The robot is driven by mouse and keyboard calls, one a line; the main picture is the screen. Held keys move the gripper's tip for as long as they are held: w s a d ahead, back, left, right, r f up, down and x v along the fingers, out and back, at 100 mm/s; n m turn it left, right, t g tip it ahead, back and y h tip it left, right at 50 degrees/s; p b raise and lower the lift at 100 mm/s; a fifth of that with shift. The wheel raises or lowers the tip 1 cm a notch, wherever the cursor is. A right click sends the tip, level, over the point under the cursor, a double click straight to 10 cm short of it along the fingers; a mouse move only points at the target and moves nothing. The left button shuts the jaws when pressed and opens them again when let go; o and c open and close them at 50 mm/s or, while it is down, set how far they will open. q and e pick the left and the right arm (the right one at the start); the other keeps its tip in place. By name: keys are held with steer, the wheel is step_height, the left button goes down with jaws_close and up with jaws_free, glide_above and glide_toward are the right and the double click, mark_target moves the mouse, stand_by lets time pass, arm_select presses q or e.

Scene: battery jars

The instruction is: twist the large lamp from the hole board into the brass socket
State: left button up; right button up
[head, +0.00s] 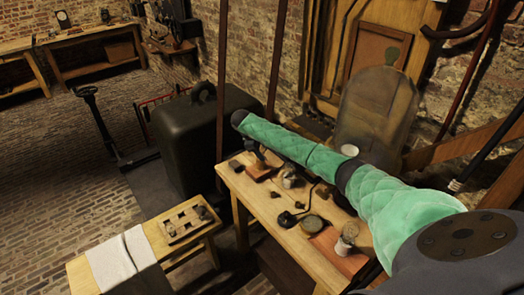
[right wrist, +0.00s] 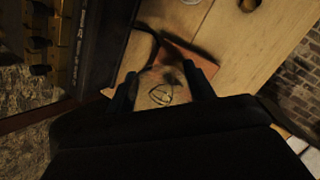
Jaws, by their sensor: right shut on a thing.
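My right gripper (right wrist: 163,92) is shut on a rounded glass lamp with a dark looped filament (right wrist: 161,94), seen from above between the two fingers. A reddish-brown base (right wrist: 190,58) lies under and beyond the lamp on the table. The brass socket is not clear; the lamp and gripper hide what is below, so I cannot tell if they touch. In the head view the right gripper (head: 261,157) is small and dark, over a reddish-brown base (head: 262,174). The hole board (head: 181,228) lies on the low bench, with a small dark item at its right end. My left gripper is out of view.
The wooden table (head: 258,208) also bears a dark block (head: 236,166), a round dish (head: 313,223) and a pale jar (head: 346,240) on another reddish base. A white cloth (head: 118,262) covers part of the low bench (head: 82,284). A large dark case (head: 185,145) stands behind.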

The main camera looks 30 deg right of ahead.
steer(key=shift+r+m+p, duration=0.1)
steer(key=shift+m+p, duration=0.2)
steer(key=shift+m+g+y+p, duration=0.3)
steer(key=shift+m+g+p, duration=0.3)
steer(key=shift+m, duration=0.4)
steer(key=shift+s+a+m+g+y+p, duration=0.1)
steer(key=shift+m+g+y+p, duration=0.2)
steer(key=shift+m+p, duration=0.45)
steer(key=shift+s+a+m+g+y+p, duration=0.1)
steer(key=shift+m+g+y+p, duration=0.15)
steer(key=shift+m, duration=0.8)
steer(key=m+g+y, duration=0.1)
steer(key=m, duration=0.2)
steer(key=m+y, duration=0.1)
steer(key=m, duration=0.2)
steer(key=shift+a+m+y, duration=0.1)
steer(key=shift+m+y, duration=0.2)
steer(key=shift+y, duration=0.05)
